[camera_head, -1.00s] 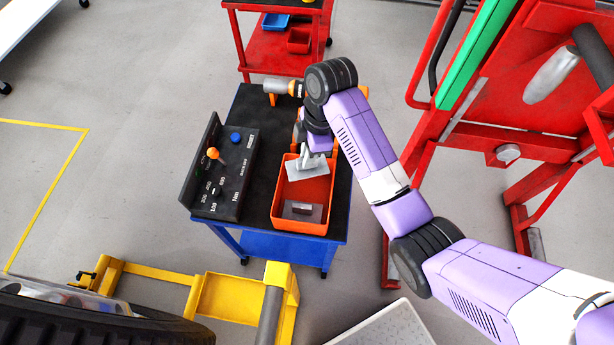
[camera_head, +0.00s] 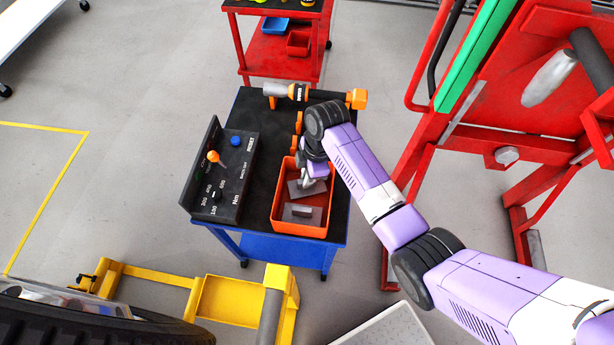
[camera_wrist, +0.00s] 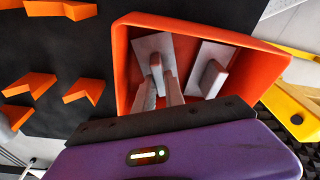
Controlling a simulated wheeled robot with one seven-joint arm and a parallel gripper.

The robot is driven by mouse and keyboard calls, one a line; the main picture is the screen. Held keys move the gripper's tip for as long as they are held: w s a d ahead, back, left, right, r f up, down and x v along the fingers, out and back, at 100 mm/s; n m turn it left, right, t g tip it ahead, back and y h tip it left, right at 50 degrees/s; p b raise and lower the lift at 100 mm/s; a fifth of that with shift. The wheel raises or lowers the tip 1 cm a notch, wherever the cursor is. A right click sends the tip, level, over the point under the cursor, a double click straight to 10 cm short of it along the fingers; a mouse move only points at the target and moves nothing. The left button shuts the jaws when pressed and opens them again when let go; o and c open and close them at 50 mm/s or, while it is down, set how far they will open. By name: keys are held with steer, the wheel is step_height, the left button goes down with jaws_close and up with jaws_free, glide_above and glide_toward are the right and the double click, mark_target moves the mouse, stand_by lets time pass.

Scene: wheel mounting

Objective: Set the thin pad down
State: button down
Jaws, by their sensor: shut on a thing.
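The thin pad (camera_head: 318,187) is a grey plate with a raised grip block; it also shows in the wrist view (camera_wrist: 147,46). My gripper (camera_head: 306,182) is shut on its block, and the fingers (camera_wrist: 161,84) reach down inside the orange bin (camera_head: 273,214). The pad is inside the far part of the bin, low between its walls; I cannot tell whether it touches the floor. A second grey pad (camera_head: 303,213) with its own block lies in the near part of the bin, beside the held one, and shows in the wrist view (camera_wrist: 207,54).
The bin stands on a blue cart's black top (camera_head: 268,125). A dark control box (camera_head: 222,180) with knobs is to the left. An orange-and-grey tool (camera_head: 295,91) lies at the far edge. A red frame (camera_head: 465,140) stands to the right.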

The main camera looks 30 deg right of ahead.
steer(key=shift+f, duration=0.15)
steer(key=c, duration=1.4)
jaws_free()
step_height(320, 180, up, 12)
steer(key=d, duration=0.2)
steer(key=shift+s, duration=0.25)
